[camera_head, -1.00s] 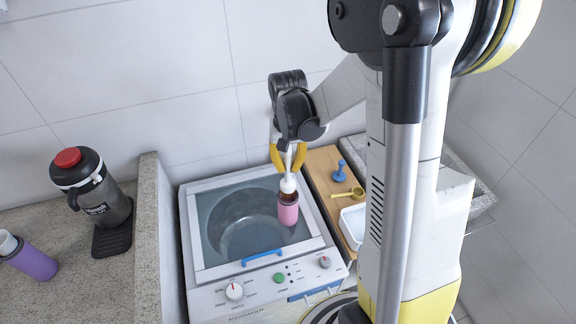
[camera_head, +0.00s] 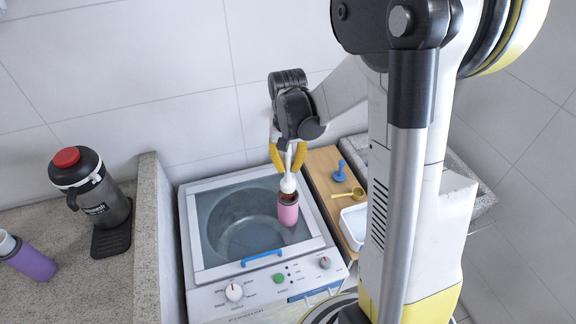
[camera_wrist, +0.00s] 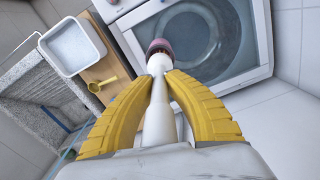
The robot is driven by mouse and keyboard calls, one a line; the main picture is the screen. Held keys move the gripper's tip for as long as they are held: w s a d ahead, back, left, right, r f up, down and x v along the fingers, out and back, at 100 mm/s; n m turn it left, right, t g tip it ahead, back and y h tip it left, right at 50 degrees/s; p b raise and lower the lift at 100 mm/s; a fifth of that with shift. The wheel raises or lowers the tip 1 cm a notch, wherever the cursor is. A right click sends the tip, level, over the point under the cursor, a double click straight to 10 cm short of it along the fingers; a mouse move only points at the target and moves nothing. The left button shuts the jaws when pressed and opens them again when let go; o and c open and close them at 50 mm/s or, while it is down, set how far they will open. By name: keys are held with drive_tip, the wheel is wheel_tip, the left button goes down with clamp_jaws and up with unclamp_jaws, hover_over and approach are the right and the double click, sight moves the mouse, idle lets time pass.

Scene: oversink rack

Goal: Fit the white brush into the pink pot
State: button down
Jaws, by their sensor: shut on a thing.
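My gripper (camera_head: 288,155) is shut on the white brush (camera_head: 288,184), above the washing machine lid. The brush points down, and its lower end is at the mouth of the pink pot (camera_head: 288,211). The pot stands upright on the right part of the lid. In the wrist view, the yellow fingers (camera_wrist: 158,85) hold the white handle (camera_wrist: 158,118) between them. The brush head overlaps the pot's dark opening (camera_wrist: 160,49) there. How deep the head sits in the pot cannot be told.
The washing machine (camera_head: 215,282) has a glass lid. To its right, a wooden board (camera_head: 322,172) carries a blue plunger-shaped item (camera_head: 340,172), a yellow scoop (camera_head: 349,194) and a white tray (camera_head: 352,222). A black jug (camera_head: 100,190) and purple bottle (camera_head: 32,262) are on the left counter.

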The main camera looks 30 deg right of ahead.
sight(288, 181)
drive_tip(key=shift+f+b, duration=3.1)
drive_tip(key=shift+f, duration=0.2)
drive_tip(key=c, duration=1.4)
unclamp_jaws()
wheel_tip(288, 181, up, 12)
drive_tip(key=shift+r, duration=0.1)
